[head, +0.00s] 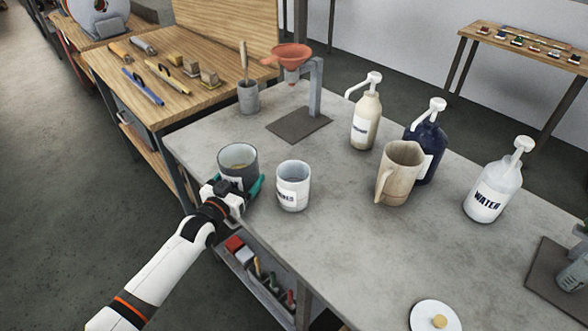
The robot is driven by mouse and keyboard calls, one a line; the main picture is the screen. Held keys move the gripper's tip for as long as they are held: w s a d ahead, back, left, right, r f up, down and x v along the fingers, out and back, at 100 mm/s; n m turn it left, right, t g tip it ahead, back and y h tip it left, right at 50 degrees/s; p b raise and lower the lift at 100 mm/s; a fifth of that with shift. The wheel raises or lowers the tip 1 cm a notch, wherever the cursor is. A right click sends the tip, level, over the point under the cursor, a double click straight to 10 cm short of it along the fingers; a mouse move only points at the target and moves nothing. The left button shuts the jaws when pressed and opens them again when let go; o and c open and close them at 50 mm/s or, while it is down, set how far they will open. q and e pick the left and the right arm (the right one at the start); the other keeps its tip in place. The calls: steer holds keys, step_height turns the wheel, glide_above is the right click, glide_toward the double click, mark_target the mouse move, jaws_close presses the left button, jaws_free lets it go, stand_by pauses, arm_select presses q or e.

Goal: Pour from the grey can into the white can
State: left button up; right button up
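The grey can (251,163) stands upright near the left front edge of the grey table, with pale yellowish contents visible inside. My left gripper (243,188) is at its near side, low down. One teal finger lies along the can's right side; the other finger is hidden, so I cannot tell whether the grip is closed. The white can (293,176), with a printed label, stands upright just to the right, apart from the grey can. Its inside looks pale, and I cannot make out any contents. My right gripper is not in view.
Behind are an orange funnel on a stand (291,56) and a cup with a brush (248,97). To the right stand a beige jug (400,172), pump bottles (366,118) and a WATER bottle (493,190). The table's middle is clear.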

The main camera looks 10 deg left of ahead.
mark_target(255, 150)
arm_select(q)
steer(key=shift+w+d+r, duration=0.1)
steer(key=shift+w+r, duration=0.05)
steer(key=shift+r, duration=0.1)
steer(key=shift+d+r+m+p, duration=0.1)
steer(key=shift+r+m+p, duration=0.15)
steer(key=shift+m+p, duration=0.3)
steer(key=shift+d+r+m+p, duration=0.1)
steer(key=shift+r+m+p, duration=0.1)
steer(key=shift+m+p, duration=0.25)
steer(key=shift+d+r+m+g+p, duration=0.3)
steer(key=shift+m+p, duration=0.15)
steer(key=shift+m, duration=0.25)
steer(key=shift+d+r+m+y+p, duration=0.15)
steer(key=shift+r+m+p, duration=0.15)
steer(key=shift+r+p, duration=0.3)
steer(key=shift+d+r+m+y+p, duration=0.15)
steer(key=shift+r+m+p, duration=0.15)
steer(key=shift+r+p, duration=0.25)
steer(key=r+m+p, duration=0.1)
steer(key=d+r+m+p, duration=0.1)
steer(key=r+p, duration=0.1)
steer(key=shift+r+g, duration=0.2)
steer(key=shift+g, duration=0.1)
steer(key=shift+f, duration=0.15)
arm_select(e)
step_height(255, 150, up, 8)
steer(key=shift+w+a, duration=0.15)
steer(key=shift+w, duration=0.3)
